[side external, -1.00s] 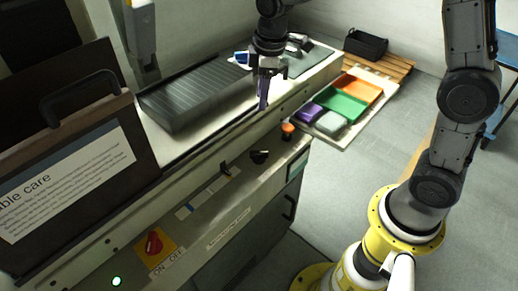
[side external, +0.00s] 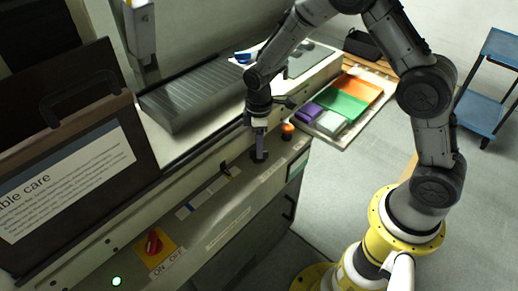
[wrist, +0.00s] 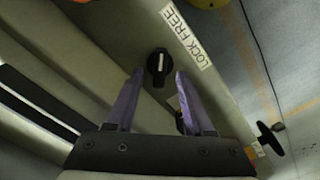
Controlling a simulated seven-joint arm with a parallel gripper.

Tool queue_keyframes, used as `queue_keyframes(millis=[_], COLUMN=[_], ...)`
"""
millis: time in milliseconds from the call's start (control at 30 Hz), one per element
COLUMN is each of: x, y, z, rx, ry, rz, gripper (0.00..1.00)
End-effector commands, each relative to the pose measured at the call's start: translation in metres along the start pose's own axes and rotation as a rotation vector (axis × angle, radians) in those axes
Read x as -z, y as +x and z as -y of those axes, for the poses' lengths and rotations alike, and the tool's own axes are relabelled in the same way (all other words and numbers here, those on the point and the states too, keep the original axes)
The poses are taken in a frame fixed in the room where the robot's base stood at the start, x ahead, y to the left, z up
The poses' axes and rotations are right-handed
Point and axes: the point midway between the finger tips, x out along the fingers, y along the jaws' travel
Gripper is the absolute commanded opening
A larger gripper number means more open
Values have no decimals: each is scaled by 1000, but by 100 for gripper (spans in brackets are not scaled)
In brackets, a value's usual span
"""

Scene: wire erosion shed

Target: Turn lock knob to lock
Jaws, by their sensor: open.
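The black lock knob (wrist: 159,67) sits on the pale machine front beside a "LOCK FREE" label (wrist: 186,34) in the wrist view. Its white mark runs almost straight up the picture; I cannot tell which word it is set to. My gripper (wrist: 160,75) is open, with its two purple fingers pointing at the knob, one tip on either side of it in the picture. In the side view my gripper (side external: 259,150) is upright over the front ledge, right at the knob, which is mostly hidden by the fingers. Contact cannot be told.
An orange button (side external: 288,128) stands just right of my gripper. A red ON/OFF switch (side external: 154,242) and a green light (side external: 116,281) are lower left. A black door handle (wrist: 270,138) shows in the wrist view. Coloured trays (side external: 345,103) lie behind the machine's right end.

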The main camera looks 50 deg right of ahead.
Motion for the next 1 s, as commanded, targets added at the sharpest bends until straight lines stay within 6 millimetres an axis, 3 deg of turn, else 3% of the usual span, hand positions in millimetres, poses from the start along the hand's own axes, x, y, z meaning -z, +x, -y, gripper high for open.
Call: queue_keyframes(millis=[200,533,567,833,1000], x=[0,0,0,0,0], y=[21,24,24,24,24], z=[0,0,0,0,0], rx=[0,0,0,0,-1], ry=[0,0,0,0,0], rz=[0,0,0,-1,-1], gripper=[52,52,51,2,0])
